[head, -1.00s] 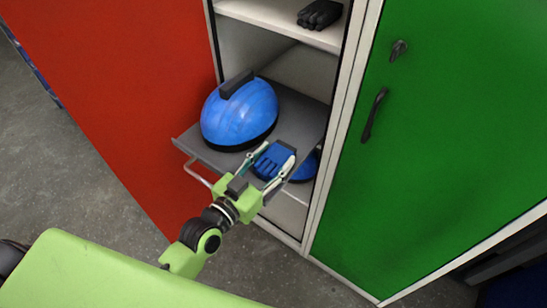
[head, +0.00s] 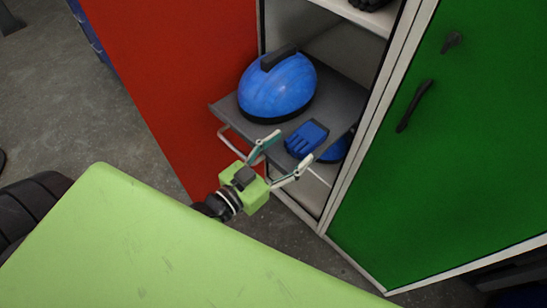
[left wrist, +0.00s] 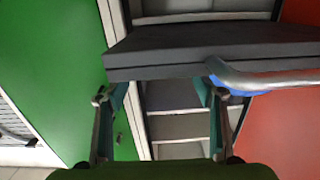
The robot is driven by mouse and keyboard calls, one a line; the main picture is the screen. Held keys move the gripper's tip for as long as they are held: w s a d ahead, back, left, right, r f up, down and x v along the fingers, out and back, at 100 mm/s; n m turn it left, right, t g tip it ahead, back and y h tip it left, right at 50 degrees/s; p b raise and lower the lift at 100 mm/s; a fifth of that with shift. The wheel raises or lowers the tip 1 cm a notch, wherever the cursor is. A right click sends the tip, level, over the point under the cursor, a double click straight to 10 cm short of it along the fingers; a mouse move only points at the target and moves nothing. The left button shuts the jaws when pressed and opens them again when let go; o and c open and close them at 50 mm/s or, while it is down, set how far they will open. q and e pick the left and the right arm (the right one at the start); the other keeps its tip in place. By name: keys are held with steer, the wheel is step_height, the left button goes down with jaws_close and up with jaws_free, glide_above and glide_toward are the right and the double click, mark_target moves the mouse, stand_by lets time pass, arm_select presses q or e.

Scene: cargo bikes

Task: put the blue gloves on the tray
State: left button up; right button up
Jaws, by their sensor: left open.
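The blue gloves (head: 306,138) lie on the dark grey pull-out tray (head: 232,112) near its front right corner, in the head view. My left gripper (head: 292,147) is open and empty, its fingers just in front of the tray edge and apart from the gloves. In the left wrist view the open fingers (left wrist: 162,92) are below the tray's front edge (left wrist: 200,60); the gloves cannot be made out there. My right gripper is not in view.
A blue helmet (head: 277,86) sits on the tray behind the gloves. Another blue object (head: 337,148) shows lower at the right. A red panel (head: 175,70) and a green door (head: 460,150) flank the cabinet.

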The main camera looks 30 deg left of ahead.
arm_select(q)
steer(key=shift+p+v, duration=0.4)
steer(key=shift+v, duration=2.35)
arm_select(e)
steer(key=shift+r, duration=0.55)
